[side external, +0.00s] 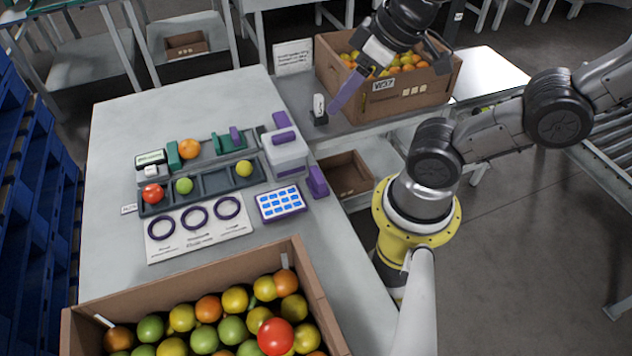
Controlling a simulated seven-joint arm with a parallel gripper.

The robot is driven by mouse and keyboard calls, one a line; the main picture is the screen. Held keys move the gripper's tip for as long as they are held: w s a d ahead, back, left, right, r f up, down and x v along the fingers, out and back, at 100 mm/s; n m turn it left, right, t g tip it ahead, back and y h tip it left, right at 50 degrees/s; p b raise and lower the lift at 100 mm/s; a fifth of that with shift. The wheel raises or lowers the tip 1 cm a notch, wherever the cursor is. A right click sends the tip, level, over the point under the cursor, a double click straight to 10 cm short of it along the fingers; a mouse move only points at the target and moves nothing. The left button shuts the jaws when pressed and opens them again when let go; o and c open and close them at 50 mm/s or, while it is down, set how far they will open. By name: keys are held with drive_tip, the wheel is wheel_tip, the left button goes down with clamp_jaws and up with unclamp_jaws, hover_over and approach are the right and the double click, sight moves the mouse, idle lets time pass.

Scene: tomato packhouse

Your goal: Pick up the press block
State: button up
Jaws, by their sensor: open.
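No label marks the press block, and I cannot tell for certain which thing it is. A white block with a purple handle on top (284,151) sits at the right end of the grey tray. A small purple block (317,182) stands beside it near the table's right edge. My gripper (388,66) is open, high over the side shelf and the fruit box, well apart from both blocks. A long purple piece (349,91) shows at its left side; its other finger is dark and partly hard to make out.
The grey tray (212,183) holds a red, a green and a yellow tomato. A card with three rings (197,229) and a blue-buttoned panel (281,203) lie in front. Cardboard fruit boxes stand at the front (318,296) and back right (408,98). The table's left side is clear.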

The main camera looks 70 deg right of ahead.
drive_tip(key=o, duration=0.8)
drive_tip(key=shift+c, duration=0.2)
